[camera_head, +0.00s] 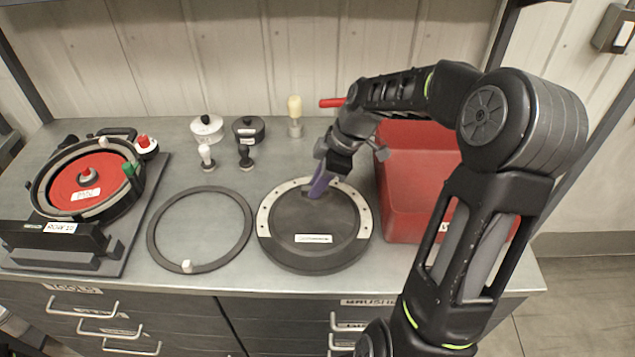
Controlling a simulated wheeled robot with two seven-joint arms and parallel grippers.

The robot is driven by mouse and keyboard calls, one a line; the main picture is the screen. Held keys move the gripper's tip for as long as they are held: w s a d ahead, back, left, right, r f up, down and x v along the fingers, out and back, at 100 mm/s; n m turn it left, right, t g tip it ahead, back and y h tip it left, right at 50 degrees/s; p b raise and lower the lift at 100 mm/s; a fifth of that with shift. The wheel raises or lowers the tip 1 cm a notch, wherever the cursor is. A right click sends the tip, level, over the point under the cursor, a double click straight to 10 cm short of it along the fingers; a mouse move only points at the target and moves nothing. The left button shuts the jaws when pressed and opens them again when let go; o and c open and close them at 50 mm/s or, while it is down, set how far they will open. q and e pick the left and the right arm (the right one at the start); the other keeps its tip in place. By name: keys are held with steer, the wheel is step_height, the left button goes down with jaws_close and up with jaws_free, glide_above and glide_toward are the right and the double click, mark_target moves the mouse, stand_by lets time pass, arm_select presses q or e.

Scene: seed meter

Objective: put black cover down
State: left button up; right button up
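The black cover (314,225) is a round dark disc with a white label. A pale ring with small holes (266,213) shows along its edge. It appears to lie flat on the grey bench, right of centre. My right gripper (320,183) reaches down from the upper right to the cover's far part. A purple piece shows at its tip, at or just over the cover. Whether its fingers are closed on a part of the cover is hard to see. My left gripper is not in view.
A thin dark ring (152,235) lies left of the cover. A red-disc seed meter housing (62,215) stands at far left. A red bin (400,215) is close on the right. Small knobs, two lidded pots (249,130) and a cream-topped tool (295,115) stand behind.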

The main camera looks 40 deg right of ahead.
steer(key=o, duration=0.4)
steer(key=shift+r, duration=0.15)
steer(key=b+v, duration=0.1)
steer(key=v, duration=1.1)
